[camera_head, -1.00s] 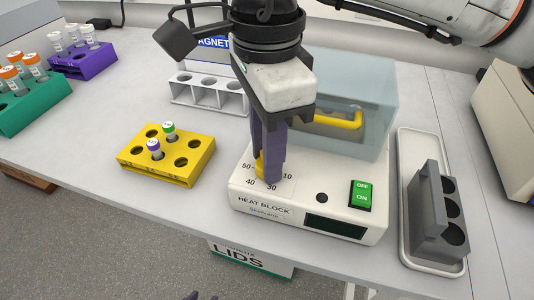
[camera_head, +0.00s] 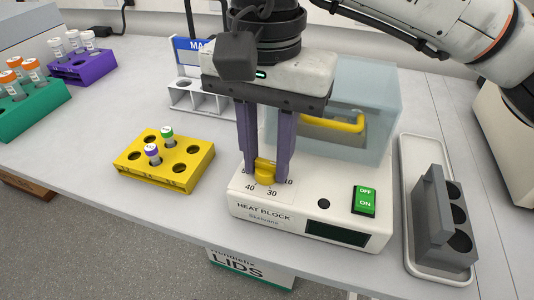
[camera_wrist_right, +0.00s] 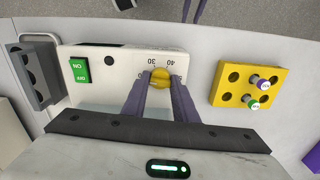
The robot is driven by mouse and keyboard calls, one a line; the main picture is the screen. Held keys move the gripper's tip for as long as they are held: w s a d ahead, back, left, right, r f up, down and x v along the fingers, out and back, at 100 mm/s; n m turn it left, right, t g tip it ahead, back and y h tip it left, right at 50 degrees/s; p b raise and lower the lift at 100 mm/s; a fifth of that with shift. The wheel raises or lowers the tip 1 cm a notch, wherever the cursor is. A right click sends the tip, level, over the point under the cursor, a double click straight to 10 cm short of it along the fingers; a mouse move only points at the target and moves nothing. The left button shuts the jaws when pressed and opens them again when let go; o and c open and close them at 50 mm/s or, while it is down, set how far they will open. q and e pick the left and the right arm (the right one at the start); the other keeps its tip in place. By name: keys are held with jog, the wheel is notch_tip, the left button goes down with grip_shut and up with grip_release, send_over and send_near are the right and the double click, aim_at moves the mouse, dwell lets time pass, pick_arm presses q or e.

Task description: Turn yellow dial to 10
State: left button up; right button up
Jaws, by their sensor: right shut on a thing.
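The yellow dial (camera_head: 265,171) is on the top panel of the white heat block (camera_head: 240,204), near its front left. The printed numbers 10, 30 and 40 show around it; others are hidden by the fingers. My right gripper (camera_head: 265,176) points down with one finger on each side of the dial and is shut on it. The right wrist view shows the same dial (camera_wrist_right: 160,78) between the two purple fingertips. Which number the dial points at cannot be told.
A yellow rack (camera_head: 180,177) with two tubes stands left. A grey tube block (camera_head: 432,215) sits on a tray at right.

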aim_at(266, 163)
jog(key=shift+n, duration=0.5)
jog(key=o, duration=0.8)
notch_tip(266, 163, up, 10)
jog(key=p, duration=0.1)
jog(key=shift+r, duration=0.2)
jog(key=shift+s, duration=0.1)
